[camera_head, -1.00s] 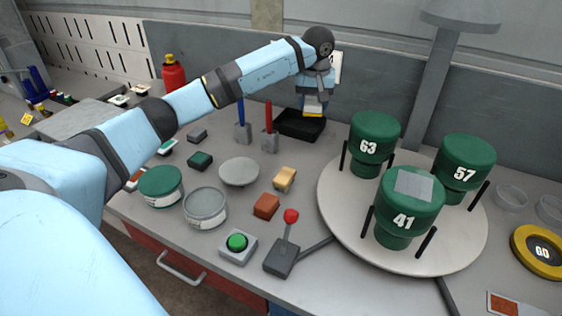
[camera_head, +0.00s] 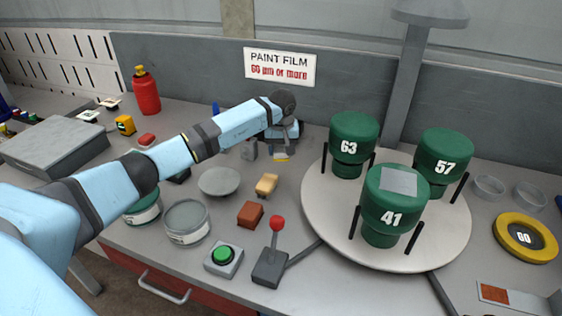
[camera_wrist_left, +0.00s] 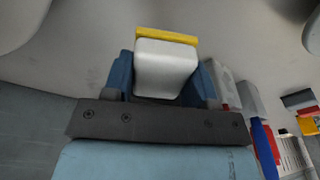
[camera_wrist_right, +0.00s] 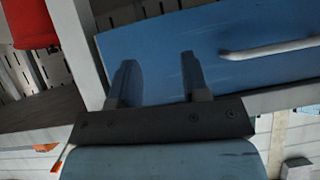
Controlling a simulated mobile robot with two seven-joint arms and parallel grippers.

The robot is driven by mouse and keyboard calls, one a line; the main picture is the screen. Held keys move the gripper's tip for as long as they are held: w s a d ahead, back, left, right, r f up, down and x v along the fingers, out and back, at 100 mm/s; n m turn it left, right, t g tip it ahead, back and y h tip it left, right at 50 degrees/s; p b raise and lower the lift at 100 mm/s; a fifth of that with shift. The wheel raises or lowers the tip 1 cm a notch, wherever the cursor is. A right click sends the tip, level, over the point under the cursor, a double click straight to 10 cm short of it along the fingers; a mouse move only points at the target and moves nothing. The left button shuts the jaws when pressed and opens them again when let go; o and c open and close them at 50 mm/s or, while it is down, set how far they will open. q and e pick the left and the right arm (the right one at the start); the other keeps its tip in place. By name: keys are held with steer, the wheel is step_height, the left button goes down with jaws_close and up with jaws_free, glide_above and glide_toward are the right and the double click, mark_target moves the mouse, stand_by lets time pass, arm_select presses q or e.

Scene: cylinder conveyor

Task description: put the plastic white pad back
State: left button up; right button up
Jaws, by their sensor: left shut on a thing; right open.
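My left gripper (camera_head: 281,151) is shut on a white pad with a yellow edge. In the left wrist view, the white pad (camera_wrist_left: 166,68) sits between the blue fingers, its yellow edge outward. In the head view only its yellow edge (camera_head: 281,157) shows clearly, low over the table left of the turntable. I cannot tell whether it touches the table. My right gripper (camera_wrist_right: 155,80) is open and empty in front of a blue panel, and is outside the head view.
A round turntable (camera_head: 315,215) carries green cylinders 63 (camera_head: 352,135), 57 (camera_head: 443,155) and 41 (camera_head: 390,215). A yellow block (camera_head: 267,185), brown block (camera_head: 250,214), grey disc (camera_head: 220,181), green button (camera_head: 223,255) and red-knobbed lever (camera_head: 272,262) stand in front of my left gripper.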

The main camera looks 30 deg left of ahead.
mark_target(281, 168)
arm_select(q)
steer(key=shift+f, duration=2.45)
steer(key=shift+f, duration=0.1)
steer(key=shift+f, duration=0.15)
steer(key=o, duration=1)
steer(key=shift+o, duration=0.2)
steer(key=r, duration=0.8)
steer(key=s+d+r, duration=0.1)
steer(key=r, duration=0.3)
steer(key=shift+r, duration=0.2)
